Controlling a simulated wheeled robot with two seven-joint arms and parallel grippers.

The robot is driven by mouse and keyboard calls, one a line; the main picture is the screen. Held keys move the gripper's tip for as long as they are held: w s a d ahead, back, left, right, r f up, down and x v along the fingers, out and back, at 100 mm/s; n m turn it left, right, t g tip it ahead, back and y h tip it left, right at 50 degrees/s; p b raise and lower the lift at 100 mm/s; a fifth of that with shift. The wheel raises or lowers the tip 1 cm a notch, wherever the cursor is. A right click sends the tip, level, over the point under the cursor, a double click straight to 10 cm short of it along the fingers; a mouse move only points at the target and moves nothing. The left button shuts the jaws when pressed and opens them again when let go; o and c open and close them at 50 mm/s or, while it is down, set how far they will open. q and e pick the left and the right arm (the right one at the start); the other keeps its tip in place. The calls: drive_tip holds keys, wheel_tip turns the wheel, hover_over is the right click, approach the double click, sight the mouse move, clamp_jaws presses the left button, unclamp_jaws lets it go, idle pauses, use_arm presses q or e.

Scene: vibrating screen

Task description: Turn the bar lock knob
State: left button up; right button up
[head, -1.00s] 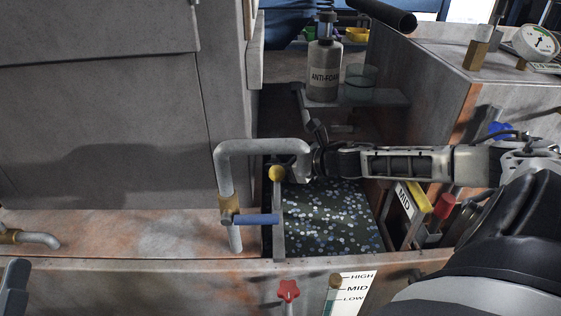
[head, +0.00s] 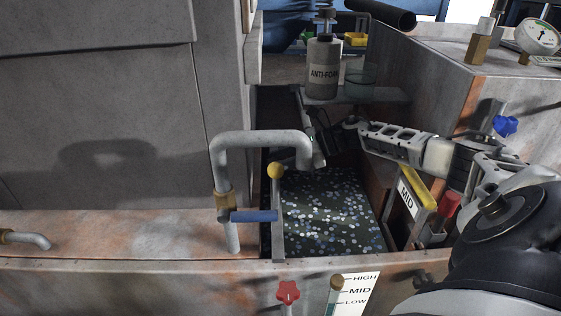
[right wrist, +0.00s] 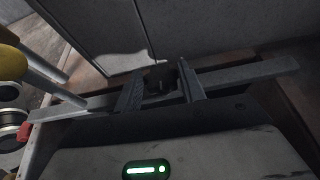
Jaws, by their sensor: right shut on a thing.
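A small dark knob (right wrist: 162,84), seemingly the bar lock knob, sits at a long grey bar (right wrist: 245,76) in the right wrist view. My right gripper (right wrist: 160,74) has one finger on each side of this knob and is shut on it. In the head view my right gripper (head: 319,142) is at the back of the dark screen pit, behind the bent grey pipe (head: 262,139). The pipe and gripper hide the knob there. My left gripper is out of view.
A yellow ball (head: 275,171) tops an upright post beside the pipe's blue handle (head: 254,216). The anti-foam bottle (head: 323,68) and a glass beaker (head: 360,79) stand on a shelf just behind my right gripper.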

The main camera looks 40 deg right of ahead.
drive_tip(key=shift+w+n+g+y, duration=0.15)
drive_tip(key=shift+n+g+y, duration=0.25)
drive_tip(key=shift+n, duration=0.2)
drive_tip(key=o, duration=1)
drive_tip(key=shift+r, duration=0.15)
